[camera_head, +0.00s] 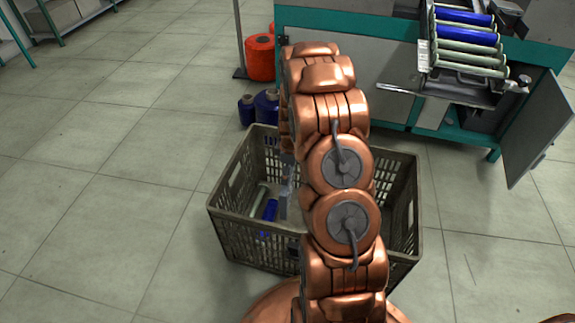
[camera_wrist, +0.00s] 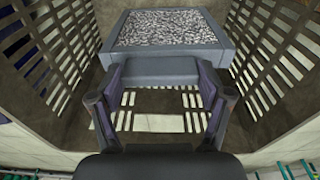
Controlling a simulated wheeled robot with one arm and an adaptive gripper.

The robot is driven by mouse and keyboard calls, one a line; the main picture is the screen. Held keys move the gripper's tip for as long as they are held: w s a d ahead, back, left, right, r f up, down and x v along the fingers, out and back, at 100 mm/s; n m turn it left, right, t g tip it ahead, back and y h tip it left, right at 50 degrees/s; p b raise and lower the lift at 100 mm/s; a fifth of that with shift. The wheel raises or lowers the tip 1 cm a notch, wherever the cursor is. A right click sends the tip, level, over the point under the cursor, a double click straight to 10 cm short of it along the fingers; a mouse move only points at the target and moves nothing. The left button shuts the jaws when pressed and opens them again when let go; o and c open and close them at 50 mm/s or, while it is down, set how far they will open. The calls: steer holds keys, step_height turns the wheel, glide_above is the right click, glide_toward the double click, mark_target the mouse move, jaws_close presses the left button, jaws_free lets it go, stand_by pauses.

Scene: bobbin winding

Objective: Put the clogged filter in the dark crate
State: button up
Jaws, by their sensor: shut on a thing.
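The filter (camera_wrist: 168,28) is a grey-framed block with a speckled, dirty-looking grey face in the wrist view. My gripper (camera_wrist: 160,73) is shut on the narrower grey end of the filter, one finger on each side. The slatted walls of the dark crate (camera_wrist: 95,35) surround the filter in that view, so it is inside or just over the crate. In the head view the dark crate (camera_head: 232,237) stands on the floor. My arm crosses in front of it and hides much of its inside; the filter cannot be made out clearly there.
A blue bobbin (camera_head: 270,210) lies inside the crate at left. Blue spools (camera_head: 266,107) and an orange spool (camera_head: 260,58) stand on the floor behind it. A green-and-grey machine (camera_head: 400,62) with an open door (camera_head: 540,130) is at the back right. The floor at left is clear.

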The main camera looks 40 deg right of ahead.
step_height(320, 180, down, 13)
steer(key=shift+f+b, duration=0.1)
steer(key=shift+b, duration=1.1)
steer(key=o, duration=1.2)
step_height(320, 180, up, 30)
steer(key=p, duration=0.8)
stand_by(0.6)
